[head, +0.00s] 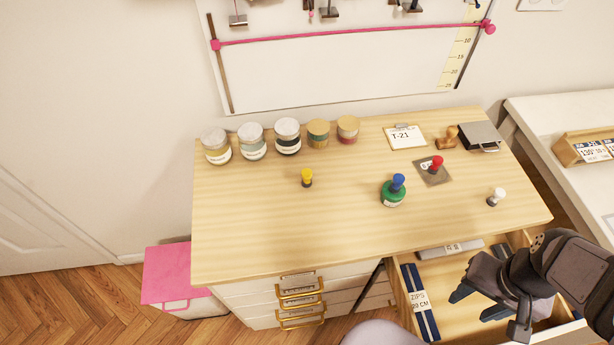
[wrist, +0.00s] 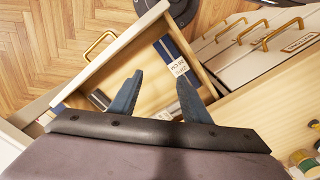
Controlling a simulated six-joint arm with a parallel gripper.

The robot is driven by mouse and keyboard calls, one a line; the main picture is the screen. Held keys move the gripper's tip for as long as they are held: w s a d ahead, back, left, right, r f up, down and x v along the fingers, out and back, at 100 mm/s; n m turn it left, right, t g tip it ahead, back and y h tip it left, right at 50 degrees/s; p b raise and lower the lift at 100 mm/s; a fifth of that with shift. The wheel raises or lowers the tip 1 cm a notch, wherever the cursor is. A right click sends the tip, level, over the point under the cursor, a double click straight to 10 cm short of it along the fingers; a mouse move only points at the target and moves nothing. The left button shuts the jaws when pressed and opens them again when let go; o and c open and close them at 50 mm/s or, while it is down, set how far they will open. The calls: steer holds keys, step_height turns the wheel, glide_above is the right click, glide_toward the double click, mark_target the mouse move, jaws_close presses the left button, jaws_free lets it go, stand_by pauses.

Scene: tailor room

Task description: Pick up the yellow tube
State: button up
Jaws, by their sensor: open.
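The yellow tube (head: 307,177) stands upright on the wooden desk, left of centre in the head view. It is small, with a yellow top and a dark lower part. My gripper (head: 478,302) is over the open drawer at the desk's front right, well away from the tube. In the wrist view my gripper (wrist: 160,80) has its two blue fingers spread apart with nothing between them. I cannot make out the yellow tube for certain in the wrist view.
The open drawer (head: 451,273) holds a dark blue zips pack (head: 420,301). A red tube (head: 437,163) and a white tube (head: 496,196) stand right. Several jars (head: 252,142) line the back.

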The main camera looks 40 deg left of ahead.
steer(key=w+a+r+n+t+y+p, duration=0.1)
steer(key=w+a+r+n+t, duration=0.1)
steer(key=w+a, duration=0.4)
steer(key=w+a+r+n+t+y+p, duration=0.15)
steer(key=w+a, duration=0.25)
steer(key=a, duration=0.5)
steer(key=w+a+r+n+t+y+p, duration=0.1)
steer(key=a+r+t+y, duration=0.15)
steer(key=a, duration=0.65)
steer(key=w+a+r+n+t+y, duration=0.15)
steer(key=a+r, duration=0.25)
steer(key=a, duration=0.6)
steer(key=t+b, duration=0.2)
steer(key=b, duration=0.1)
glide_above(308, 170)
steer(key=d, duration=0.3)
step_height(308, 170, down, 6)
steer(key=f, duration=0.1)
steer(key=shift+n+t+y, duration=0.4)
steer(key=shift+t+y, duration=0.15)
steer(key=shift+t, duration=0.2)
steer(key=s+f+b, duration=0.1)
steer(key=s+a+f+b, duration=0.1)
steer(key=s+f, duration=0.1)
steer(key=shift+f, duration=0.15)
steer(key=shift+f+b, duration=0.35)
steer(key=shift+f, duration=0.1)
